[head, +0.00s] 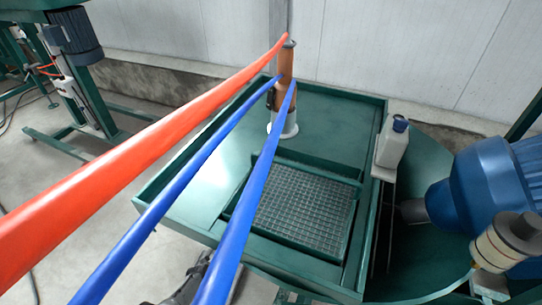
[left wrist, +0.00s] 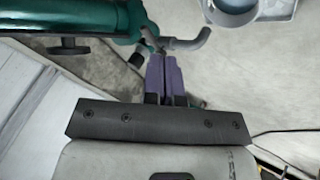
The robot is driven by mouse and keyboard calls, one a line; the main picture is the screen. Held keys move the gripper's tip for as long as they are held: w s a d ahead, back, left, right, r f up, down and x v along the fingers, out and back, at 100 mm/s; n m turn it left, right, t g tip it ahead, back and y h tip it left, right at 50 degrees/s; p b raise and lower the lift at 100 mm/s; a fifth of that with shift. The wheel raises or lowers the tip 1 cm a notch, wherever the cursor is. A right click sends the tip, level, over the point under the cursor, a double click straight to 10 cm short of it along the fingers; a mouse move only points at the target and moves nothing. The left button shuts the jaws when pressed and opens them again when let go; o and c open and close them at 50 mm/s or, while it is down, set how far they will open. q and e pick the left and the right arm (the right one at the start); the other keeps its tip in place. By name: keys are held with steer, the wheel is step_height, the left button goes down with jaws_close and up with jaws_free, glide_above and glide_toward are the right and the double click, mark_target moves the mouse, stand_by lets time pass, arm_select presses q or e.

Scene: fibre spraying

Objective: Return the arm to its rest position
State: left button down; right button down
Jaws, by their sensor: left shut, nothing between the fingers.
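My left gripper (left wrist: 161,60) shows in the left wrist view. Its two purple fingers lie side by side, shut, with nothing between them. The fingertips are close to a grey curved pipe end (left wrist: 190,43) in the picture; I cannot tell whether they touch it. In the head view neither gripper can be made out. A dark grey part is half hidden behind the blue hoses at the bottom edge, and I cannot tell what it is. My right gripper is in neither view.
Orange (head: 130,165) and blue hoses (head: 250,200) cross the head view. A blue motor (head: 490,190) stands right. A green cylinder (left wrist: 90,18) is near my left gripper.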

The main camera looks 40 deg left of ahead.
arm_select(q)
steer(key=s+d+r+m+g+h+p, duration=0.1)
steer(key=d+r+m+h+p, duration=0.1)
steer(key=d+r+m, duration=0.55)
steer(key=s+d+r+m+h+p, duration=0.1)
steer(key=d+r+m+p, duration=0.25)
steer(key=d+r, duration=0.65)
steer(key=s+d+r+m+g+p, duration=0.1)
steer(key=s+d+r+m, duration=0.1)
steer(key=s+d+r, duration=0.45)
steer(key=s+d+r+m+p, duration=0.1)
steer(key=s+r+m, duration=0.15)
steer(key=r, duration=0.65)
steer(key=s+d+r+m+g+p, duration=0.1)
steer(key=s+d+r, duration=0.2)
steer(key=s+r, duration=0.35)
step_height(320, 180, up, 39)
steer(key=w+p, duration=0.2)
steer(key=p, duration=3.5)
steer(key=shift+f+h, duration=0.2)
steer(key=shift+h, duration=0.1)
steer(key=shift+d, duration=0.1)
